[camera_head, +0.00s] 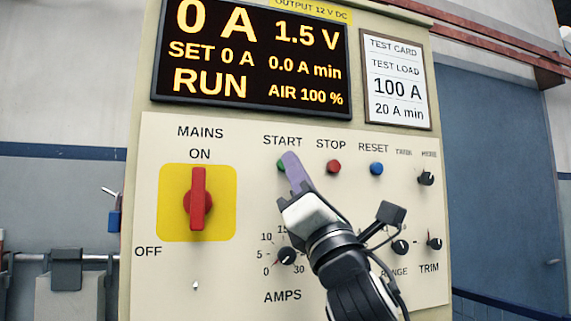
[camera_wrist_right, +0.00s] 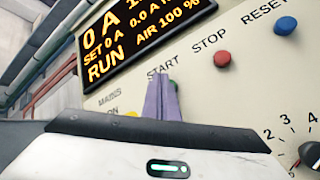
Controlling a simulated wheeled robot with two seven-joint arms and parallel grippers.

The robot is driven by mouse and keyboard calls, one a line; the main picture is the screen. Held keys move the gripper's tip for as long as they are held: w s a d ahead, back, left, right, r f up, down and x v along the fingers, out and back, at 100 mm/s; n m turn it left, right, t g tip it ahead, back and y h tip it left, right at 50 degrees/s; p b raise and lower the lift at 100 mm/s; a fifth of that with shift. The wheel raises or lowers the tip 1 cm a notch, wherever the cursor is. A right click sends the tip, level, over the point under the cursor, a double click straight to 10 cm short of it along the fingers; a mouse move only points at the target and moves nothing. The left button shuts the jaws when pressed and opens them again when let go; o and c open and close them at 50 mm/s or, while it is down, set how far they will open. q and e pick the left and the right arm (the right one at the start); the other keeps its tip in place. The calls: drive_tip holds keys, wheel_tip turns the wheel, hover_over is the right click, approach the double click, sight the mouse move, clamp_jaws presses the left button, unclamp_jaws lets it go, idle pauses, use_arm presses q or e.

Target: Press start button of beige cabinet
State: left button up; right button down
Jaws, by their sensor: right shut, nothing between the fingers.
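The beige cabinet (camera_head: 240,277) fills the middle of the head view. Its green start button (camera_head: 281,167) sits under the label START and is mostly covered by my right gripper (camera_head: 290,158). The gripper's purple fingers are shut with nothing between them, and their tips overlap the button. In the right wrist view the fingers (camera_wrist_right: 161,98) point up at the START label, with a sliver of green (camera_wrist_right: 174,84) beside them. I cannot tell whether the tips touch the button. The display (camera_head: 250,52) reads RUN, 0 A and 1.5 V. My left gripper is not in view.
Right of the start button are the red stop button (camera_head: 333,167) and the blue reset button (camera_head: 376,168). The red mains switch (camera_head: 197,198) stands vertical on its yellow plate, toward ON. Several black knobs, including the amps knob (camera_head: 287,256), are close to my right arm.

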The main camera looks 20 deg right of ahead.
drive_tip(key=shift+s+d+p, duration=0.1)
drive_tip(key=shift+s+p, duration=0.4)
drive_tip(key=shift+s, duration=2)
